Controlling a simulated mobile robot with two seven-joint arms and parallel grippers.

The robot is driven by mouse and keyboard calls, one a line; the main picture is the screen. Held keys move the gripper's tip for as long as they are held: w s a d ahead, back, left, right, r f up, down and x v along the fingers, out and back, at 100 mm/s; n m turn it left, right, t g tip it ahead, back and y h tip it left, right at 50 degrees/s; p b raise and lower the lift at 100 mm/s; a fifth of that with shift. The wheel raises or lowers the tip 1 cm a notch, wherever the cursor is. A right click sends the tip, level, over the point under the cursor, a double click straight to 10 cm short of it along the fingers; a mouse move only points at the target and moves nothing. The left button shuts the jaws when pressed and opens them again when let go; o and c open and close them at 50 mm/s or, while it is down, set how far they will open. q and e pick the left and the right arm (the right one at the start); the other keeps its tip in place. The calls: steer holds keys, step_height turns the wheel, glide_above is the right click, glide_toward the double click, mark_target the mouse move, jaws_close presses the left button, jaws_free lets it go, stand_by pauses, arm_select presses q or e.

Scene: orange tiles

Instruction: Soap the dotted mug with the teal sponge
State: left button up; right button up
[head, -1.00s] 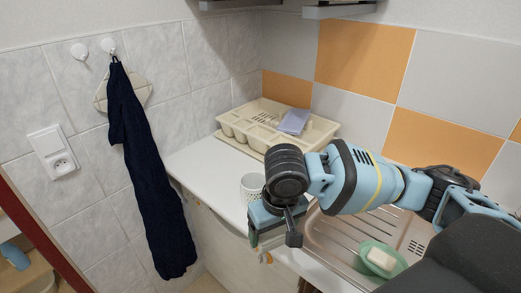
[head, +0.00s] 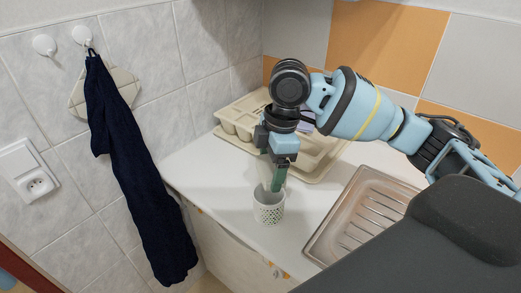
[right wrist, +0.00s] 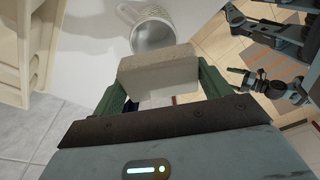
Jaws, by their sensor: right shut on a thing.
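The dotted mug (head: 269,207) is white with dark dots and stands upright on the white counter. In the right wrist view the mug (right wrist: 152,32) shows its open mouth and handle. My right gripper (head: 271,182) points down over the mug, its green fingers shut on a pale beige block (right wrist: 158,76). The block (head: 265,172) is above the mug's mouth; whether they touch I cannot tell. It does not look teal, and I see no teal sponge. My left gripper (right wrist: 250,86) seems to show at the right of the right wrist view, its opening unclear.
A beige dish rack (head: 238,118) stands at the back of the counter, behind my right gripper. A metal sink drainer (head: 345,235) lies to the right. A dark towel (head: 135,165) hangs on the left wall. The counter left of the mug is clear.

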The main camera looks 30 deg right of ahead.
steer(key=shift+w+d+r+n, duration=0.1)
steer(key=shift+w+r+n, duration=0.25)
steer(key=shift+n, duration=0.25)
arm_select(q)
steer(key=shift+w, duration=0.2)
steer(key=shift+s, duration=0.15)
arm_select(e)
steer(key=shift+s+f, duration=0.1)
steer(key=shift+s, duration=0.05)
steer(key=shift+f, duration=1.2)
step_height(320, 180, down, 2)
steer(key=shift+f+b, duration=0.1)
steer(key=shift+b, duration=0.35)
arm_select(q)
steer(key=shift+s+d+f+g+b, duration=0.3)
steer(key=shift+s+f, duration=0.4)
steer(key=shift+f, duration=0.2)
arm_select(e)
steer(key=shift+f, duration=0.45)
arm_select(q)
steer(key=shift+s+a+f, duration=0.15)
steer(key=shift+s+f, duration=0.05)
steer(key=shift+f, duration=0.05)
arm_select(e)
steer(key=shift+f, duration=0.25)
arm_select(q)
steer(key=shift+w, duration=0.1)
arm_select(e)
steer(key=shift+f, duration=0.35)
